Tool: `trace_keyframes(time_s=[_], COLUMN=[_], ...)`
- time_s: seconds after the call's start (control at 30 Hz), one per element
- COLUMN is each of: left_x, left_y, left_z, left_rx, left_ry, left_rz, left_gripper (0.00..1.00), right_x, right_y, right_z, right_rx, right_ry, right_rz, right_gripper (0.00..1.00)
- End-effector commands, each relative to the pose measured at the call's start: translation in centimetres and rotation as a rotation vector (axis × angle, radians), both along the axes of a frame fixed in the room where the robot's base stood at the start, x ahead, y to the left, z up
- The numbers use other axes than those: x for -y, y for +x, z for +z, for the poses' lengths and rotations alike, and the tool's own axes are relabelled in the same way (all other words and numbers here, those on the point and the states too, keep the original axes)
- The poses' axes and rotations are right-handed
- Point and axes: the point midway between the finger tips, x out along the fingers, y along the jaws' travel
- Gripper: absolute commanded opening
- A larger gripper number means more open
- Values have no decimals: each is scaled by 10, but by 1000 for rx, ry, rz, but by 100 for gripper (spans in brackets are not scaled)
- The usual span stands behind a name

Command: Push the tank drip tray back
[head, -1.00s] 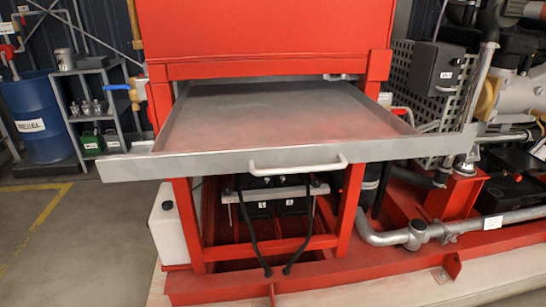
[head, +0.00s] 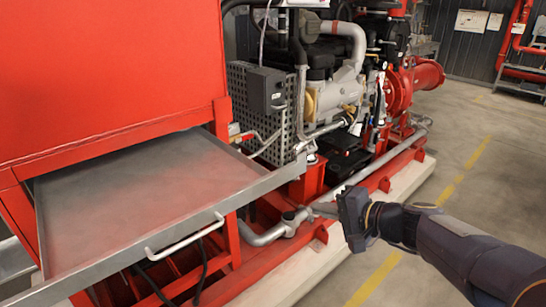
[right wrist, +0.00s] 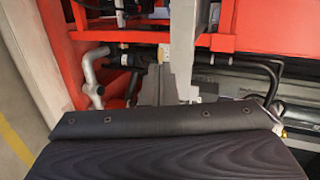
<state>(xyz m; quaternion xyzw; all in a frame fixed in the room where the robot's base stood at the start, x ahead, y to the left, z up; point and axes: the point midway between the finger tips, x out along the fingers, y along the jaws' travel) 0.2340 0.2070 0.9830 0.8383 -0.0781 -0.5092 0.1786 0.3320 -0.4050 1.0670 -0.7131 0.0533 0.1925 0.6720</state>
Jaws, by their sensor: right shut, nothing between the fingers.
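The tank drip tray (head: 130,200) is a wide, shallow grey metal tray. It sticks out from under the red tank (head: 110,75), with a pale bar handle (head: 185,238) on its front rim. The tray's left front part is cut off by the picture edge. My right gripper (head: 318,208) is shut and empty. It points left, to the right of the tray's front corner and apart from the handle in the picture. The right wrist view shows the dark gripper body below and red frame and pipes beyond. My left gripper is not in view.
The engine (head: 335,75) and a grey perforated guard (head: 262,110) stand behind the tray's right side. A grey pipe (head: 265,237) and the red base frame (head: 325,232) run low beside my right gripper. Open floor (head: 480,180) with a yellow line lies to the right.

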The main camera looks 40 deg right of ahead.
Motion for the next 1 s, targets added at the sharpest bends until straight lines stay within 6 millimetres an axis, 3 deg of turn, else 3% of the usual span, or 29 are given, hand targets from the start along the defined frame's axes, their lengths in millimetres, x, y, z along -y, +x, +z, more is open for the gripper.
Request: trace_keyframes(time_s=[0.03, 0.17, 0.37, 0.7, 1.0], left_x=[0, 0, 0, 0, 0], left_y=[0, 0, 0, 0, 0], left_z=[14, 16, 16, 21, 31], left_rx=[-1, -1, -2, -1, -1], left_ry=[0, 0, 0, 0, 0], left_rz=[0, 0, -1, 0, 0], left_gripper=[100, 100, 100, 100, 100], right_x=[19, 40, 37, 31, 28], right_y=[-2, -2, 23, 91, 127], right_z=[15, 20, 11, -11, -9], right_rx=[15, 43, 42, 41, 44], right_ry=[15, 28, 31, 32, 28], right_rz=[-61, -127, -124, -122, -125], right_gripper=[0, 0, 0, 0, 0])
